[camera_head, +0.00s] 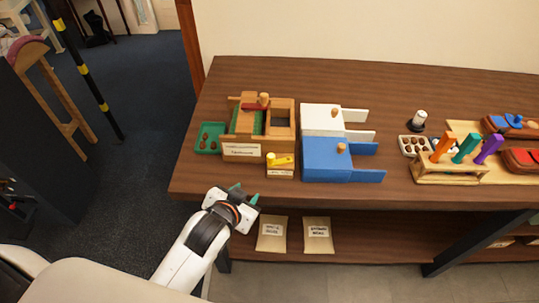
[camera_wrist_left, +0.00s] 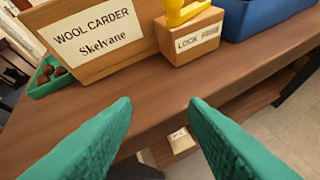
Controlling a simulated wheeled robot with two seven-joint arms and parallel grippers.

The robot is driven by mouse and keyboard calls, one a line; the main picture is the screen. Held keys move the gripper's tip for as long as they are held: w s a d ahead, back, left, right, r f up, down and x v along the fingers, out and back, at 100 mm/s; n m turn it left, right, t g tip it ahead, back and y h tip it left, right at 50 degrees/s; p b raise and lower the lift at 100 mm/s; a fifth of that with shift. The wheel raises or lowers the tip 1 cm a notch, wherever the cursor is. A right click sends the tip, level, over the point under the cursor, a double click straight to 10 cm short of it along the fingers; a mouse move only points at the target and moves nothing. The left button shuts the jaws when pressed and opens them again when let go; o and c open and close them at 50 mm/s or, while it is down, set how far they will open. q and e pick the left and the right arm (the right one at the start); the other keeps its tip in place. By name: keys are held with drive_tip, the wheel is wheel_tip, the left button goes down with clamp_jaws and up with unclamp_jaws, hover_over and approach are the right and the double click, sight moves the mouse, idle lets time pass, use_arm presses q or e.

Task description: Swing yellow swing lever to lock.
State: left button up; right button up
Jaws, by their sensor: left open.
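The yellow swing lever (camera_head: 281,160) sits on top of a small wooden block (camera_head: 280,173) near the table's front edge. In the left wrist view the lever (camera_wrist_left: 184,12) is cut off by the top edge, and the block (camera_wrist_left: 192,42) carries a label that seems to read "LOCK FREE". My left gripper (camera_head: 245,196) is in front of the table edge, to the left of and nearer than the lever. Its green fingers (camera_wrist_left: 165,125) are spread apart with nothing between them. My right gripper is not in view.
The wooden wool carder (camera_head: 243,150) stands directly left of and behind the lever block. A blue box (camera_head: 325,160) and a white box (camera_head: 321,119) stand to the right. A green tray (camera_head: 209,137) is at far left. Two packets (camera_head: 271,234) lie on the lower shelf.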

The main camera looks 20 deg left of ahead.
use_arm(q)
drive_tip(key=w+d+r+m+t+h, duration=0.3)
drive_tip(key=w+d+r+t, duration=0.2)
drive_tip(key=r, duration=0.5)
drive_tip(key=w+d+r+m+t+h, duration=0.4)
drive_tip(key=w+r, duration=0.1)
drive_tip(key=r, duration=0.5)
drive_tip(key=s+d+r+m+g+h, duration=0.2)
drive_tip(key=d+r+m+g+h, duration=0.1)
drive_tip(key=d+r+m+h, duration=0.55)
drive_tip(key=s+d+f+m+g+h, duration=0.2)
drive_tip(key=s+d+m+g+h, duration=0.4)
drive_tip(key=m+g, duration=1.1)
drive_tip(key=m+y, duration=0.3)
drive_tip(key=y, duration=1.9)
hover_over(271, 155)
wheel_tip(271, 155, down, 10)
wheel_tip(271, 155, down, 11)
drive_tip(key=p, duration=0.2)
drive_tip(key=shift+f+p, duration=0.15)
drive_tip(key=shift+p, duration=0.15)
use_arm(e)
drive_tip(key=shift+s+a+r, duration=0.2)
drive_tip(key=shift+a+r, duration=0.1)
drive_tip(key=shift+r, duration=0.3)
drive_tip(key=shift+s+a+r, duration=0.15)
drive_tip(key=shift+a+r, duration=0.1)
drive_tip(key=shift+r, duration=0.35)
